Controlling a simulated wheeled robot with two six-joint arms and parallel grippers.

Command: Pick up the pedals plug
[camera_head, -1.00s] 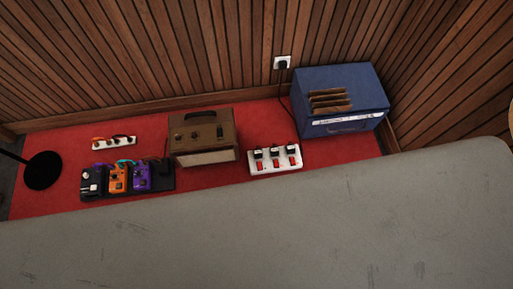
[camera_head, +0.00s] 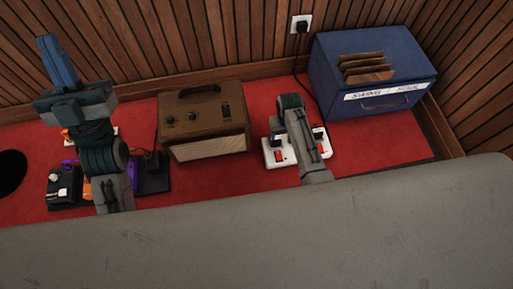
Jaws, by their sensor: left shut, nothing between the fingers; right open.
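My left gripper (camera_head: 58,62) points up and away, with its blue fingers shut and empty. It is above the rear left of the red mat, in front of the wall. A small white strip (camera_head: 70,142) with an orange plug or cable end (camera_head: 65,133) is mostly hidden behind my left arm. The pedals (camera_head: 60,187) on a black board are partly covered by that arm. A white strip with red switches (camera_head: 268,143) and black plugs lies to the right, partly covered by my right arm. I cannot tell which plug belongs to the pedals.
A brown amplifier (camera_head: 203,122) stands between my arms. A blue box (camera_head: 380,95) with brown sleeves is at the right. A black cable drops from the wall outlet (camera_head: 300,22). A grey surface (camera_head: 260,235) fills the foreground. Red mat (camera_head: 225,178) shows bare in front of the amplifier.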

